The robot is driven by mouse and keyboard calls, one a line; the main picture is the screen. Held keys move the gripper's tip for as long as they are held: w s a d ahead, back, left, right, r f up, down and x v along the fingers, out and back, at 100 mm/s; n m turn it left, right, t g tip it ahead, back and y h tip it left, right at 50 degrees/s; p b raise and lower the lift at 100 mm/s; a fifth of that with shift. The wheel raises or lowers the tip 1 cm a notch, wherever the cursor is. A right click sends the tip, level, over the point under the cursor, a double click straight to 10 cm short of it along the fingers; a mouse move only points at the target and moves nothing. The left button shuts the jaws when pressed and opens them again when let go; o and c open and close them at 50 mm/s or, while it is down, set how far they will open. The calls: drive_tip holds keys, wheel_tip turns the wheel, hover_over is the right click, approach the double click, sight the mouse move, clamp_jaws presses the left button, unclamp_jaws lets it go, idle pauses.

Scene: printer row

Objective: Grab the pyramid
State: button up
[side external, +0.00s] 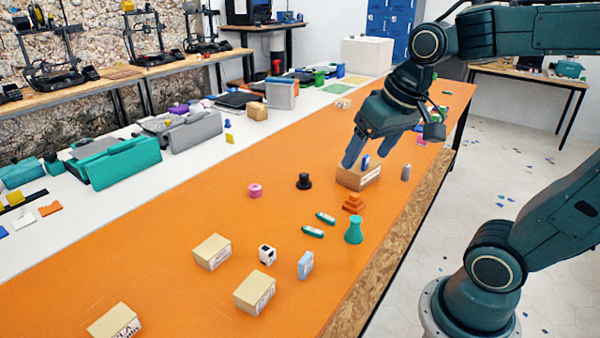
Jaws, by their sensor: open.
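The pyramid is most likely the small orange stepped piece (353,203) on the orange table (190,215), right of the middle of the side external view. It stands upright, its colour close to the table's. My gripper (367,160) points down above and beyond it, over a cardboard box (358,178). Its blue fingers are apart. A small blue thing (365,163) shows between them; whether they touch it, I cannot tell. The pyramid is clear of my gripper.
Near the pyramid stand a teal flask (354,230), a grey cylinder (406,172), a black knob-like piece (304,181) and a pink spool (255,190). Two green pieces (313,231) lie to its left. Several cardboard boxes (212,251) stand toward the front. The table's left middle is clear.

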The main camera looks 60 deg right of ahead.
drive_tip(key=w+d+f+m+g, duration=0.1)
drive_tip(key=w+d+f+m, duration=0.1)
drive_tip(key=w+d+m, duration=0.3)
drive_tip(key=m+g, duration=0.3)
drive_tip(key=m, duration=0.7)
hover_over(356, 193)
wheel_tip(356, 193, down, 16)
drive_tip(key=shift+y, duration=0.3)
drive_tip(key=shift+f, duration=4.3)
drive_tip(key=shift+f, duration=0.1)
drive_tip(key=shift+a+f, duration=0.15)
drive_tip(key=shift+f, duration=2.35)
drive_tip(key=c, duration=1.1)
